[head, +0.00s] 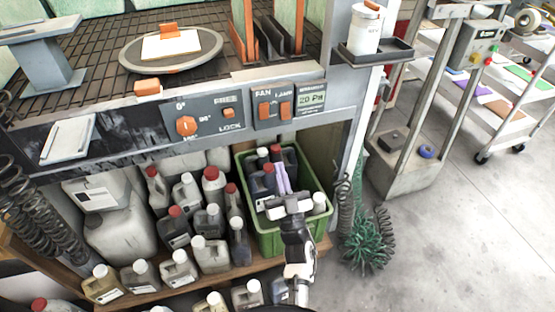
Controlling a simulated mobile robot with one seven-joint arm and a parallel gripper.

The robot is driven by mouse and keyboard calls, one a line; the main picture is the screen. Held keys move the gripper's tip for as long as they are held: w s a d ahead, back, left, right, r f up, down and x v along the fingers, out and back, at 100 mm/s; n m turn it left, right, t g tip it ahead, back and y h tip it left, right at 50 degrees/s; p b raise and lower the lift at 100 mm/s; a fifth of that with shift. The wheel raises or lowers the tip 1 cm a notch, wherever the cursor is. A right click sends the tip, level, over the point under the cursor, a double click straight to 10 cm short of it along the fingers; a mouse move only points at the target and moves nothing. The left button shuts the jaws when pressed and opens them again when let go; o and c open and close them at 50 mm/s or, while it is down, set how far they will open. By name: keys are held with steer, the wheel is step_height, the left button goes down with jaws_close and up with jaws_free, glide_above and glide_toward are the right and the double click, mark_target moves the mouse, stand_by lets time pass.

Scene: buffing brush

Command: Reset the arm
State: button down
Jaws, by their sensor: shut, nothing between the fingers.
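My arm (299,250) reaches up from the bottom of the head view, right of centre. My gripper (281,170) is over the green crate (267,243), in front of the dark bottles inside it. Its fingers look close together and point away from me, and I see nothing held in them. I cannot tell how far above the crate's contents the fingers are. My gripper and arm hide part of the crate's inside and its front right edge.
Several capped jugs (210,254) crowd the wooden shelf left of the crate. The workbench control panel (210,117) overhangs behind. A round plate (205,57) with a white block lies on the bench grid. Coiled green hose (367,240) hangs right; open floor (455,240) lies beyond.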

steer(key=shift+s+d+f, duration=0.1)
steer(key=shift+s+f, duration=0.2)
steer(key=shift+f, duration=0.1)
